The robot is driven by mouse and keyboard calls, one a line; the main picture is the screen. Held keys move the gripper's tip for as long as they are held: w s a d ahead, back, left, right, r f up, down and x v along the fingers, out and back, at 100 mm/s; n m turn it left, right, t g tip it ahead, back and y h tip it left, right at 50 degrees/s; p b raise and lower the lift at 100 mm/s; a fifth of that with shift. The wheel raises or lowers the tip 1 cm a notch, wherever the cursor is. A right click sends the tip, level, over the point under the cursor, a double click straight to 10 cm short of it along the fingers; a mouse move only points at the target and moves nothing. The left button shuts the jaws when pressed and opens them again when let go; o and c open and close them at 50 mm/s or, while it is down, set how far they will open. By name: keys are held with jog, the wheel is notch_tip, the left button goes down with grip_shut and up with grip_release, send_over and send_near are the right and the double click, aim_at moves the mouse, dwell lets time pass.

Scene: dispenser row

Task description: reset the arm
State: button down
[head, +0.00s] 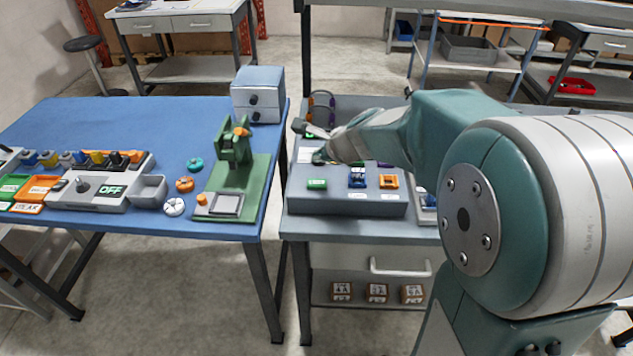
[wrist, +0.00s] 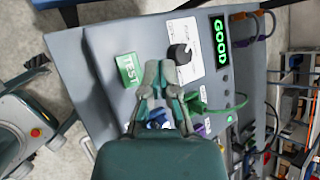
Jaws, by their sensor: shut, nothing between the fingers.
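My arm (head: 440,125) reaches in from the right in the head view, over the grey test box (head: 345,204) on the right-hand bench. My gripper (head: 318,143) is above the back left part of this box. In the wrist view my gripper (wrist: 158,68) is shut and empty, between the green TEST button (wrist: 129,69) and a black knob (wrist: 180,54). I cannot tell whether the fingertips touch the panel. The fingers and palm hide part of the box and a blue connector (wrist: 158,119) below them.
A lit display (wrist: 220,42) reads GOOD. A green cable (wrist: 215,104) runs close to my gripper's right side. A blue table (head: 100,117) on the left holds a green press (head: 236,165), a grey box (head: 258,92) and a switch panel (head: 103,198). Clear floor separates the benches behind.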

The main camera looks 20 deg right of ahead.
dwell(0.3)
jog(key=s+a+r+n+g, duration=0.1)
jog(key=s+a+r+n, duration=0.15)
jog(key=s+n, duration=0.4)
jog(key=s+a+r+n+g, duration=0.1)
jog(key=s+r+n, duration=0.2)
jog(key=s+n, duration=0.4)
jog(key=s+d+n+h, duration=0.3)
jog(key=s+n, duration=0.5)
jog(key=s, duration=0.5)
jog(key=shift+s+f+n+g+h, duration=0.3)
jog(key=shift+s+n+g+h, duration=0.05)
jog(key=shift+g+h, duration=0.05)
dwell(0.3)
